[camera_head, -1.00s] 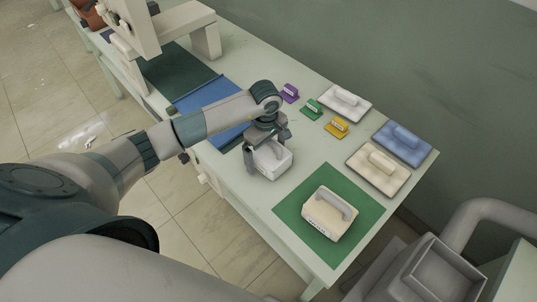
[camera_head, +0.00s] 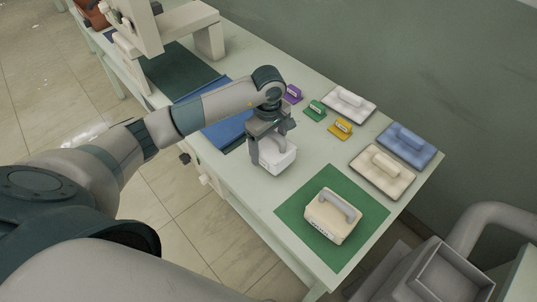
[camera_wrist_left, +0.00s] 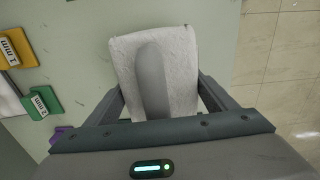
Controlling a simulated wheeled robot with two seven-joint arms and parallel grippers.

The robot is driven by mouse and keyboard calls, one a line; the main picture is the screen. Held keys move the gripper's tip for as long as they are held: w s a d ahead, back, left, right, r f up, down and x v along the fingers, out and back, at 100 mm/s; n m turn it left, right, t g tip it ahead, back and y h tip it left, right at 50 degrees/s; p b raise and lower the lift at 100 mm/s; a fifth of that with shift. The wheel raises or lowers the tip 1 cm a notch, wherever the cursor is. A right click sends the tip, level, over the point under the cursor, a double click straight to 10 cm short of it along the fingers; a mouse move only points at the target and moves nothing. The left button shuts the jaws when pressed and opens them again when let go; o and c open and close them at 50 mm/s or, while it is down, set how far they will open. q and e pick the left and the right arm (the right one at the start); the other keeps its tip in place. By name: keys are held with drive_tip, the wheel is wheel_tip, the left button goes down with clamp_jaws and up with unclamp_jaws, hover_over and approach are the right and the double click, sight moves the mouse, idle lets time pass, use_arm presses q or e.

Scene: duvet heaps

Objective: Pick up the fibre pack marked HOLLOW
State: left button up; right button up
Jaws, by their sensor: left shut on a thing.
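A white fibre pack (camera_head: 279,158) with a grey handle strip is at my left gripper (camera_head: 268,143), over the pale table. In the left wrist view the pack (camera_wrist_left: 184,75) and its grey strip (camera_wrist_left: 152,80) lie between the fingers of the left gripper (camera_wrist_left: 158,92), which is shut on it. No readable marking shows on this pack. A cream pack (camera_head: 325,216) with a grey handle sits on the green mat (camera_head: 290,211); the lettering on its front is too small to read. My right gripper is not in view.
Purple (camera_head: 293,93), green (camera_head: 315,111) and yellow (camera_head: 341,128) label blocks stand behind the held pack. White (camera_head: 348,104), blue (camera_head: 406,146) and cream (camera_head: 382,172) pads lie along the wall side. A white machine (camera_head: 207,38) stands far left. Table between held pack and mat is clear.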

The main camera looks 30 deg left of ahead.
use_arm(q)
drive_tip(key=w+d+r+b, duration=0.1)
drive_tip(key=d+r+b, duration=0.3)
drive_tip(key=d+r, duration=0.3)
drive_tip(key=shift+d+r, duration=0.15)
drive_tip(key=shift+d, duration=2.15)
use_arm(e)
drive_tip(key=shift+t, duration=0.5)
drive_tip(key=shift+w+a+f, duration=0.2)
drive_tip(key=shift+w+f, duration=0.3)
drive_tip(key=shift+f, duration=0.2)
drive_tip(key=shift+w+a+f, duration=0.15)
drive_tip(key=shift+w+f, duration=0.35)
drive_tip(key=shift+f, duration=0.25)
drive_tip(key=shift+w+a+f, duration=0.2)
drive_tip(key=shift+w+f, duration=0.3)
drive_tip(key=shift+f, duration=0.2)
